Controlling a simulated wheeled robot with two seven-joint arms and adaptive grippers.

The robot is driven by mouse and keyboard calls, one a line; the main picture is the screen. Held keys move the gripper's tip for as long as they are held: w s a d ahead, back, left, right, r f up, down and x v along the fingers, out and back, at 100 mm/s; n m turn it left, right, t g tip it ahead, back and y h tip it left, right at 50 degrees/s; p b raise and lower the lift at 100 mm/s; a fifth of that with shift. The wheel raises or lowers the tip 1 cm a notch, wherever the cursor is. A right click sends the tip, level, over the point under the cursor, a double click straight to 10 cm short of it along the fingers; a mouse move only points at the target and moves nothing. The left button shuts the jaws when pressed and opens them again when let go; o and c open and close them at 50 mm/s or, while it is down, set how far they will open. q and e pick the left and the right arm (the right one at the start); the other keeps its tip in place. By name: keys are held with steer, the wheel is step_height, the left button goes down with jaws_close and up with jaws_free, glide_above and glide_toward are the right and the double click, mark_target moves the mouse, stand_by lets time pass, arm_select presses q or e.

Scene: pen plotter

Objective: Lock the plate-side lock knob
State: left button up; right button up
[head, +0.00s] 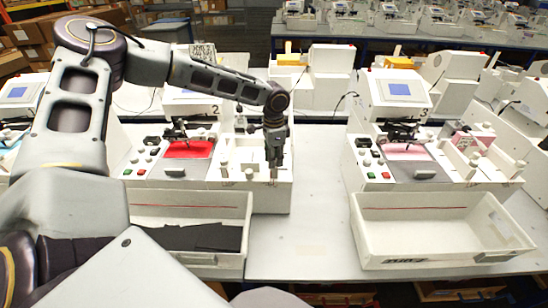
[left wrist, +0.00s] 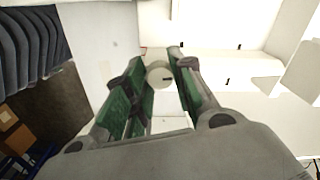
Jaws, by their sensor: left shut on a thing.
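My left gripper (head: 274,163) points down at the right front corner of the white plotter numbered 2 (head: 237,140). In the left wrist view its green-padded fingers (left wrist: 161,62) are closed around a round, pale lock knob (left wrist: 159,74) with a short dark mark on its face. In the head view the fingers mostly hide this knob. Pale upright knobs (head: 249,173) stand on the plotter to the left of the gripper. A red plate area (head: 188,149) lies left of them. My right gripper is not in view.
A white tray (head: 190,197) with black sheets (head: 205,237) stands in front of this plotter. Another plotter (head: 400,150) stands to the right, with a white tray (head: 440,228) before it. The grey table (head: 298,230) is bare between the trays.

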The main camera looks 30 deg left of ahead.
arm_select(q)
steer(key=shift+m, duration=0.5)
steer(key=o, duration=1)
steer(key=shift+o, duration=0.2)
steer(key=shift+r, duration=0.1)
step_height(320, 180, up, 12)
steer(key=shift+s+f, duration=0.1)
steer(key=shift+f, duration=0.1)
stand_by(0.7)
